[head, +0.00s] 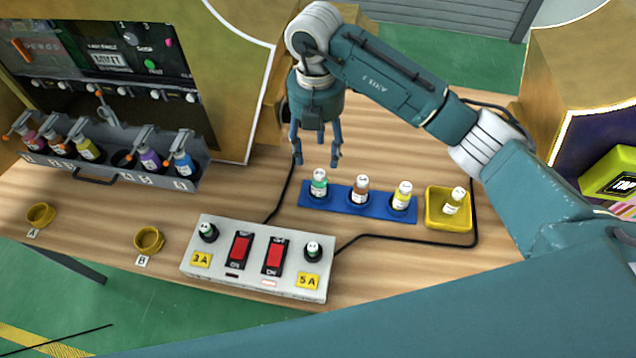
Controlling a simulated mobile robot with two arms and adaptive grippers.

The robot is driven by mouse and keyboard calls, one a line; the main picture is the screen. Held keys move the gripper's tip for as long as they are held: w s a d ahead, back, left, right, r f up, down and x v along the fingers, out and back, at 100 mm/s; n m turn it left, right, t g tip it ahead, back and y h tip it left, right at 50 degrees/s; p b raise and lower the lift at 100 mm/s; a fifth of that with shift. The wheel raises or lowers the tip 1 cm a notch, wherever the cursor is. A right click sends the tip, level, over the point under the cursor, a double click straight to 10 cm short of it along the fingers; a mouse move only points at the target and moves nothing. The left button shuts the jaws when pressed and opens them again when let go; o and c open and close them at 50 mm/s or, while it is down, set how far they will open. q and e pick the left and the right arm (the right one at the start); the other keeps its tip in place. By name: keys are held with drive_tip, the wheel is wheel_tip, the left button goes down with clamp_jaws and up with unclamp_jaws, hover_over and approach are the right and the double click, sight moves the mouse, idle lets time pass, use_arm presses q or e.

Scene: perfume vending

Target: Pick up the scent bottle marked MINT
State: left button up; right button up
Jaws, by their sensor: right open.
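A blue rack (338,202) on the table holds three small white-capped bottles in a row. A green bottle (319,187) stands at its left end, a brown bottle (360,192) in the middle and a yellow bottle (402,197) at its right end. Their labels are too small to read, so I cannot tell which says MINT. My right gripper (317,160) points down with its fingers apart and nothing between them. It appears above and slightly behind the green bottle. My left gripper is not in view.
A yellow tray (433,218) with another pale bottle (454,202) is right of the rack. A switch box (257,272) with red switches stands in front, its cables running across the table. A dispenser shelf (75,171) with several spray bottles and two yellow cups (41,214) (149,240) are left.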

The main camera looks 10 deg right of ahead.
sight(319, 173)
drive_tip(key=f, duration=0.3)
drive_tip(key=shift+s+f, duration=0.1)
drive_tip(key=shift+s, duration=0.3)
wheel_tip(319, 173, down, 5)
drive_tip(key=shift+s+r+p, duration=0.1)
drive_tip(key=shift+s+p, duration=0.05)
drive_tip(key=shift+p, duration=0.95)
drive_tip(key=shift+f, duration=0.45)
drive_tip(key=shift+c, duration=0.2)
drive_tip(key=c, duration=1.3)
